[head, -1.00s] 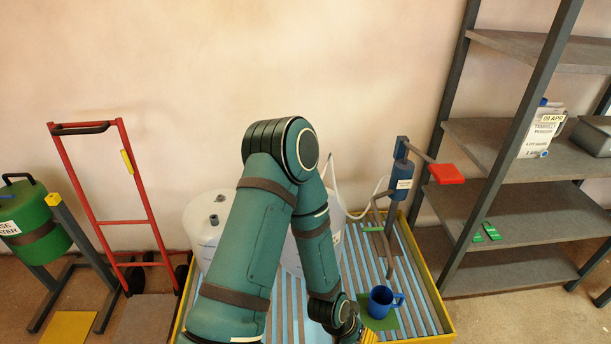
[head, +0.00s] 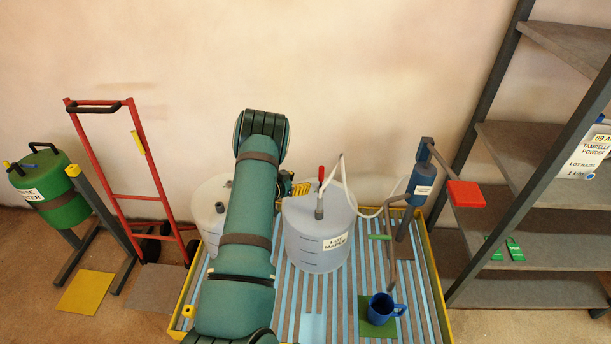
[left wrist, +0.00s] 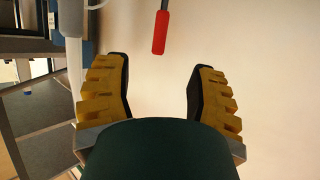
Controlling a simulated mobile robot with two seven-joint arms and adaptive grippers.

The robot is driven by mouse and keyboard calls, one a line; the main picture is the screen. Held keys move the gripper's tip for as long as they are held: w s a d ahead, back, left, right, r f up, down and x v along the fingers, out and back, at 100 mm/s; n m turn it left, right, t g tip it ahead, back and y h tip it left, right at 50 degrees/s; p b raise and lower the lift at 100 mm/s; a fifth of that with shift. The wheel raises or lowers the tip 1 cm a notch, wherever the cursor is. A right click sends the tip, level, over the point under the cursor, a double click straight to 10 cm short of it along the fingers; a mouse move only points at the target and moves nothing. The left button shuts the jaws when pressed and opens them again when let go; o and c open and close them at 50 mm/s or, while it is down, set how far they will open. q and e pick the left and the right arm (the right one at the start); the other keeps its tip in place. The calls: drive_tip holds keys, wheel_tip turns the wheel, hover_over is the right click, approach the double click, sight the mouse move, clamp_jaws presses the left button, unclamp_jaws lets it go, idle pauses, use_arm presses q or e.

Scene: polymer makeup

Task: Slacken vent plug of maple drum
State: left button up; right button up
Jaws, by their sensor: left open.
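The maple drum (head: 312,250) is a pale grey, round drum labelled "LOT MAPLE" standing on the slatted pallet. A dark grey fitting (head: 319,212) rises from its lid, with an upright red-tipped handle (head: 321,173) above it. I cannot tell for sure whether this is the vent plug. My left gripper (head: 301,188) is at the drum's back left, just left of the handle, partly hidden by my arm. In the left wrist view the gripper (left wrist: 157,75) is open and empty, with the red handle (left wrist: 160,33) beyond its fingertips. My right gripper is not in view.
A second pale drum (head: 209,190) with a grey plug stands left, partly behind my arm. A white hose (head: 372,213) runs from the maple drum towards the blue pump (head: 421,180). A blue mug (head: 381,309) sits front right. Shelves (head: 520,200) stand at right.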

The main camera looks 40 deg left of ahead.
sight(320, 176)
use_arm(q)
drive_tip(key=b+x, duration=0.3)
drive_tip(key=x, duration=0.9)
drive_tip(key=shift+x, duration=0.8)
drive_tip(key=shift+r, duration=0.1)
clamp_jaws()
drive_tip(key=shift+b, duration=0.3)
